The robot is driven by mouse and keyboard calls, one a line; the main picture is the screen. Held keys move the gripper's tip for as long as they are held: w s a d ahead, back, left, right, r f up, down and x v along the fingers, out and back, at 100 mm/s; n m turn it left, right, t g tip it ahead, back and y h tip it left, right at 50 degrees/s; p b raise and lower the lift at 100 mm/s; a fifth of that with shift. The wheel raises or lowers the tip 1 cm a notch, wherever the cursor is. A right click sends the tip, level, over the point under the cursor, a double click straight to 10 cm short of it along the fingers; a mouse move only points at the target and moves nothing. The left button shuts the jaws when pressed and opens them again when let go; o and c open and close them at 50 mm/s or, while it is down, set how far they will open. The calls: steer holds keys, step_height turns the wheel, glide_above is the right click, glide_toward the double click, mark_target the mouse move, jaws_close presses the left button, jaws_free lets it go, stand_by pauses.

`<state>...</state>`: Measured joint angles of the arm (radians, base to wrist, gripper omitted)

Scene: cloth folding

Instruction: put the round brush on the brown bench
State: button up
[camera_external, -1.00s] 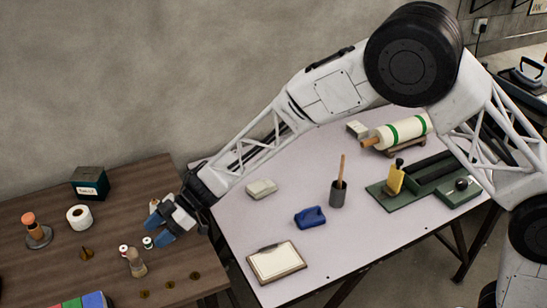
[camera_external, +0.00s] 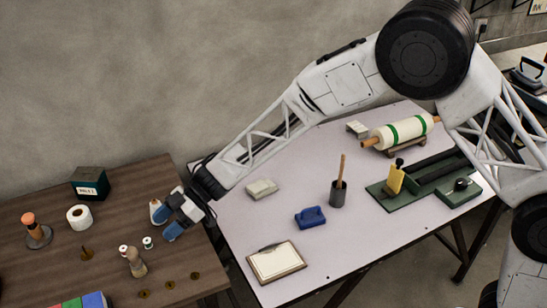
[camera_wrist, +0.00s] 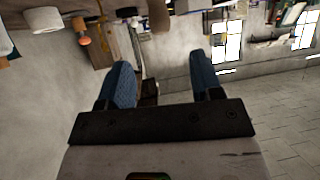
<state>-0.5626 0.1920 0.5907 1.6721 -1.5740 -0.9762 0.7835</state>
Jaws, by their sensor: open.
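The brown bench (camera_external: 50,200) is the dark wooden table at the left. A tan, waisted wooden piece (camera_external: 137,263) stands on it near the front; it looks like the round brush, but it is too small to be sure. My gripper (camera_external: 165,220) has blue fingers and is over the bench's right part, up and right of that piece and apart from it. In the wrist view my gripper (camera_wrist: 161,84) has its fingers wide apart with nothing held between them. A small pale object (camera_external: 154,204) shows by the far finger, partly hidden.
Two thread spools (camera_external: 147,242), a white roll (camera_external: 79,216), an orange-topped stand (camera_external: 37,231), a dark box (camera_external: 90,184) and brass discs (camera_external: 169,284) are on the bench. The pale table (camera_external: 230,230) holds a blue block (camera_external: 310,217), a cup with a stick (camera_external: 338,194) and a clipboard (camera_external: 276,262).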

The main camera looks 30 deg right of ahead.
stand_by(0.3)
steer(key=w+d+r+m+t+h, duration=0.2)
steer(key=w+d+r+m+t, duration=0.15)
steer(key=d+r, duration=0.35)
steer(key=w+d+r+m+t+h, duration=0.15)
steer(key=d+r+t, duration=0.25)
steer(key=d, duration=0.5)
steer(key=w+d+r+m+t+h, duration=0.1)
steer(key=w+d+r+m+t, duration=0.25)
steer(key=d+r, duration=0.35)
steer(key=s+d+r+m+t+h, duration=0.1)
steer(key=s+d+r+h, duration=0.1)
steer(key=d, duration=0.4)
steer(key=s+d+r+m+h, duration=0.1)
steer(key=s+d+m+h, duration=0.1)
steer(key=d, duration=0.5)
steer(key=s+d+r+m+g+h, duration=0.2)
steer(key=s+d+m+h, duration=0.35)
steer(key=s+d, duration=1.1)
steer(key=s+d+f+m+g, duration=0.1)
steer(key=s+d+g, duration=0.1)
steer(key=s, duration=0.8)
steer(key=s+d+f+m+g+y, duration=0.1)
steer(key=s+d+m+g, duration=0.1)
steer(key=s, duration=0.9)
steer(key=shift+d+f+g, duration=0.15)
steer(key=shift+d+g, duration=0.25)
steer(key=shift+g, duration=0.3)
